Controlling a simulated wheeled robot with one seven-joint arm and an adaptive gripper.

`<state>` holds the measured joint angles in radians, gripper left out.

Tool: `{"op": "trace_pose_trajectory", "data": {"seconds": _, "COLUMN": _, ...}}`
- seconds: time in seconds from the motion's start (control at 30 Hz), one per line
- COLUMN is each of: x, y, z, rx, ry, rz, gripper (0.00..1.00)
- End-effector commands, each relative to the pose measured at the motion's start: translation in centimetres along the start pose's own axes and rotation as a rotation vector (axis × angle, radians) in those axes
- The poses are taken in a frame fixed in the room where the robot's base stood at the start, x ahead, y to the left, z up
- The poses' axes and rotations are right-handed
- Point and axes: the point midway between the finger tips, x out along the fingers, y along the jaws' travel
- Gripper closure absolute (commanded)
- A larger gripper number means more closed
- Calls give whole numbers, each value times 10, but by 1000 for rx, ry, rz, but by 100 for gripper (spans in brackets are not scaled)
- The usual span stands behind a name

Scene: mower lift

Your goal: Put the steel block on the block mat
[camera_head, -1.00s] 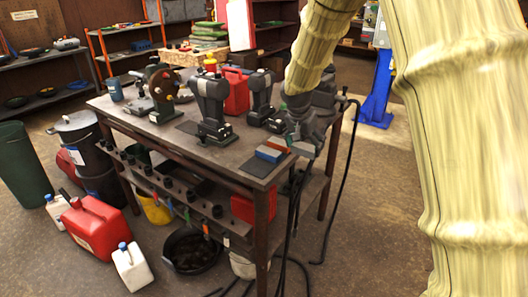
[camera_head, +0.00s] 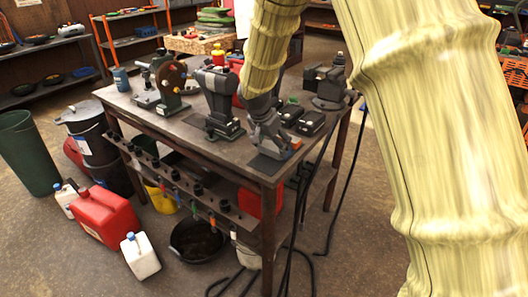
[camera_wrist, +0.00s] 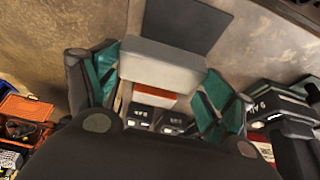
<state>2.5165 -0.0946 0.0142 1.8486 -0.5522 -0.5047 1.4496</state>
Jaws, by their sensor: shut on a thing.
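In the wrist view my gripper (camera_wrist: 160,84) is shut on the steel block (camera_wrist: 165,65), a pale grey bar held between its teal finger pads. The block is hidden there by my gripper. The gap beneath the block cannot be judged.
An orange piece (camera_head: 296,143) is right of my gripper on the workbench (camera_head: 180,130). A grey machine (camera_head: 218,95) stands to the left, black battery-like boxes (camera_head: 311,123) behind right, and a vise (camera_head: 329,85) at the far right corner. Cables hang off the right side.

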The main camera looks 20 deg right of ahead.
Motion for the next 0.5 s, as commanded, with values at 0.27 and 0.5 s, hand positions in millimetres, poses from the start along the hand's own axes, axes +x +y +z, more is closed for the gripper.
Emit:
{"op": "trace_pose_trajectory", "data": {"seconds": 0.27, "x": -5, "y": -13, "z": 15, "rx": -4, "ry": 1, "rz": 0, "gripper": 56}}
{"op": "trace_pose_trajectory", "data": {"seconds": 0.5, "x": 16, "y": -16, "z": 29, "rx": -4, "ry": -1, "rz": 1, "gripper": 56}}
